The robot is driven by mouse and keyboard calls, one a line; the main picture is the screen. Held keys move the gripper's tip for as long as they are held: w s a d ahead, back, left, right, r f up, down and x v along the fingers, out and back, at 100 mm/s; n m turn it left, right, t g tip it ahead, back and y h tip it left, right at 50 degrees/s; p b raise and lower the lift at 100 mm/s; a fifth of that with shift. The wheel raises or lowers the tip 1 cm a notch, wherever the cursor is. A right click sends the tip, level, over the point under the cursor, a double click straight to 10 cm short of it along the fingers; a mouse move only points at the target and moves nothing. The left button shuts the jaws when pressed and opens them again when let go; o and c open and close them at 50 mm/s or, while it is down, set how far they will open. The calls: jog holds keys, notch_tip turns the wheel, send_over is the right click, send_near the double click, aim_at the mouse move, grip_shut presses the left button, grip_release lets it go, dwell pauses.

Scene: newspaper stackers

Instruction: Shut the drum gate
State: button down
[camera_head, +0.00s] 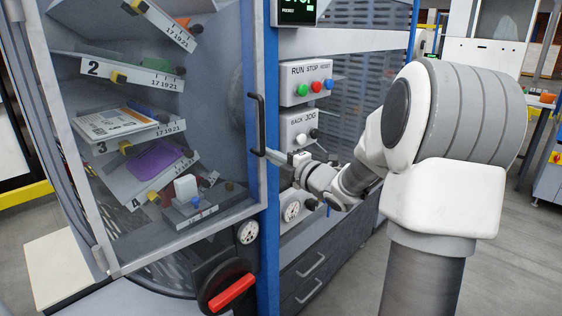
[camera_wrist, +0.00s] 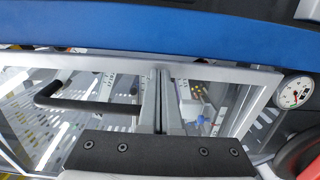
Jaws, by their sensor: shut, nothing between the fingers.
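The drum gate is a clear panel in a grey frame (camera_head: 257,60), and it covers the shelves at the left of the head view. Its frame also shows in the wrist view (camera_wrist: 215,70). The frame's right edge lies close along the blue post; I cannot tell whether it is fully shut. A black bar handle (camera_head: 257,122) is on that edge and also shows in the wrist view (camera_wrist: 75,103). My gripper (camera_head: 270,153) is shut and empty beside the handle's lower end. In the wrist view its fingertips (camera_wrist: 162,72) are at the frame; contact is unclear.
A blue post (camera_head: 270,200) stands right of the gate. Beyond it are a panel with RUN and STOP buttons (camera_head: 306,80), gauges (camera_head: 291,211) and drawers (camera_head: 310,278). A red and black wheel (camera_head: 231,290) sits below the gate. Grey floor is open at right.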

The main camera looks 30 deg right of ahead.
aim_at(257, 147)
jog(key=shift+w, duration=0.25)
jog(key=b+x, duration=0.1)
jog(key=x, duration=0.4)
jog(key=shift+f+b, duration=0.1)
jog(key=shift+b, duration=0.3)
jog(key=shift+a+r, duration=0.15)
jog(key=shift+r, duration=0.3)
jog(key=shift+a, duration=0.15)
jog(key=shift+s+f, duration=0.1)
jog(key=shift+f, duration=0.05)
